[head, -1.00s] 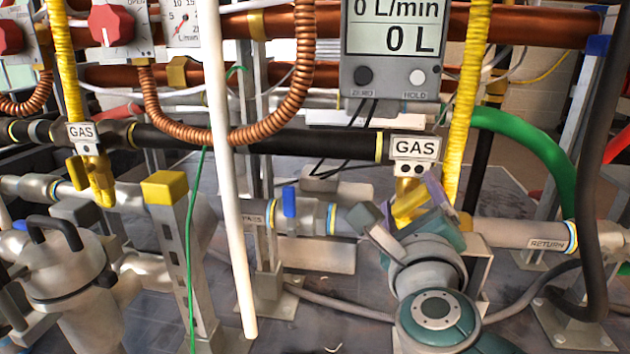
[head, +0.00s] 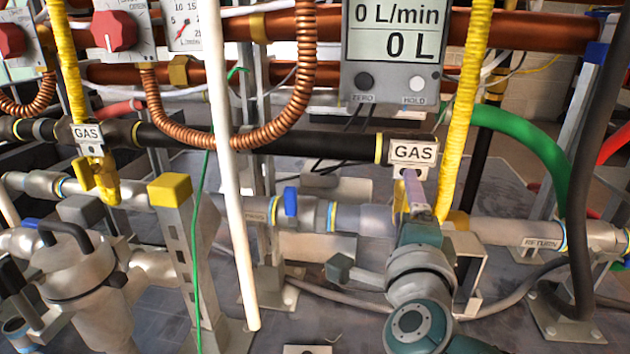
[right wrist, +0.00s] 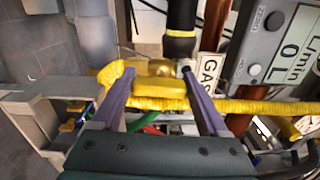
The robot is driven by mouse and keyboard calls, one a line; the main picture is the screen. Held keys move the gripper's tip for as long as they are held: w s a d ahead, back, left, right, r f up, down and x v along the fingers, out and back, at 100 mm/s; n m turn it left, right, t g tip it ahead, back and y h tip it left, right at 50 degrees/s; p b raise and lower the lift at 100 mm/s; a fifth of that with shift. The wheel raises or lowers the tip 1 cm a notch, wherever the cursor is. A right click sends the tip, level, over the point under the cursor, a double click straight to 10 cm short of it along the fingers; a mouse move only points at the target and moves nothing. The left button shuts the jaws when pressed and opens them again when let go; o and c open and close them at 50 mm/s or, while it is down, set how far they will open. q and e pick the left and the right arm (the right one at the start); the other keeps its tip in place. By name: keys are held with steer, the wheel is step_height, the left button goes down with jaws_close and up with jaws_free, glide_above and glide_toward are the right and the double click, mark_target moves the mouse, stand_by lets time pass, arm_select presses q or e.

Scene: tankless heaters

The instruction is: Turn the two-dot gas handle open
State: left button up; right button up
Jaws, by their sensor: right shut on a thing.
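The two-dot GAS label (head: 412,152) hangs on the dark pipe right of centre in the head view; my right gripper partly covers its lower part. My right gripper (head: 412,190) is upright just below it, and its wrist hides most of the valve. In the right wrist view, the yellow gas handle (right wrist: 158,88) lies crosswise between the two purple fingers of my right gripper (right wrist: 158,70), which are shut on it. The GAS label shows beside it (right wrist: 210,70). My left gripper is not in view.
Another GAS label (head: 87,133) with a yellow valve (head: 98,177) is at the left. A yellow-wrapped pipe (head: 467,110) runs close to the right of my gripper. A meter (head: 393,50) is above. A white pipe (head: 228,170) stands left of centre.

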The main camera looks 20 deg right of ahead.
stand_by(0.6)
steer(key=o, duration=1.2)
steer(key=shift+s, duration=0.1)
steer(key=shift+o, duration=0.2)
steer(key=shift+s+a, duration=0.1)
steer(key=p+v, duration=0.3)
steer(key=v, duration=0.6)
steer(key=shift+s+a+p, duration=0.2)
steer(key=shift+s+p, duration=0.05)
steer(key=shift+p, duration=0.1)
